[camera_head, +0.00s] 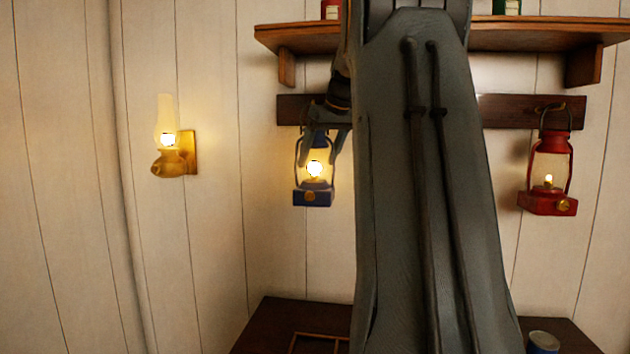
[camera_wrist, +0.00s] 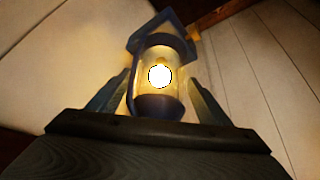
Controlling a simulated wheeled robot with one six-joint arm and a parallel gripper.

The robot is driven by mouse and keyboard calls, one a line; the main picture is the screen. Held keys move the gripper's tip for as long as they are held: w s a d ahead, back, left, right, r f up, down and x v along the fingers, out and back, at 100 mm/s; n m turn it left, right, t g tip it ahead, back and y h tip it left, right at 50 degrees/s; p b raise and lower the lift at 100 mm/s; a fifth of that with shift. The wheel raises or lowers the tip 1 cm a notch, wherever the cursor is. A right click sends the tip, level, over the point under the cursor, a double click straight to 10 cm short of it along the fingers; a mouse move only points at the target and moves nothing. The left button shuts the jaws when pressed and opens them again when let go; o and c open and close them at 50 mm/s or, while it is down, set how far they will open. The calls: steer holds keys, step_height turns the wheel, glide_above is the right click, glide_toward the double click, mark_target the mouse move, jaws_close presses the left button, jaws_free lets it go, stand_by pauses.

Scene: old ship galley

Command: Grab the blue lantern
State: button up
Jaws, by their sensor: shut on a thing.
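The blue lantern (camera_head: 313,197) is lit and hangs upright below the dark wooden wall rail, left of my arm in the head view. My gripper (camera_head: 324,150) is at its upper part, with its fingers shut on it. In the wrist view the lantern (camera_wrist: 158,107) stands between the two fingers of my gripper (camera_wrist: 158,92), its glowing glass in the middle and its blue base at the far end. My gripper and arm hide the lantern's handle top, so I cannot tell whether it still touches a hook.
A red lantern (camera_head: 548,203) hangs from the rail (camera_head: 510,111) at the right. A shelf (camera_head: 540,34) runs above. A brass wall lamp (camera_head: 173,163) is at the left. A dark table (camera_head: 270,325) with a blue cup (camera_head: 543,342) stands below.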

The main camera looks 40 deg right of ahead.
steer(key=c, duration=0.7)
steer(key=shift+r, duration=0.1)
steer(key=shift+c, duration=0.4)
steer(key=shift+r, duration=0.1)
